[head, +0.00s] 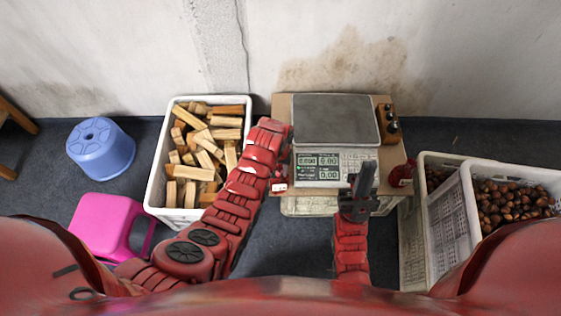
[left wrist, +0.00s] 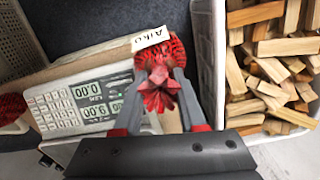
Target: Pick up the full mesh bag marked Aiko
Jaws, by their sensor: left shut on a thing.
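The red mesh bag marked Aiko (left wrist: 158,58) is in the left wrist view, its white label (left wrist: 150,38) at the top and its gathered neck between my fingers. My left gripper (left wrist: 160,104) is shut on that neck. In the head view my left arm hides most of the bag; its label (head: 279,187) shows beside the scale's left edge. My right gripper (head: 361,190) is in front of the scale, with no bag seen in it; its finger gap cannot be made out.
A scale (head: 336,119) stands on a board with a second red bag (head: 402,174) at its right. A white crate of wood blocks (head: 159,183) is left, chestnut crates (head: 468,202) right. A pink stool (head: 106,226) and blue stool (head: 101,148) stand at far left.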

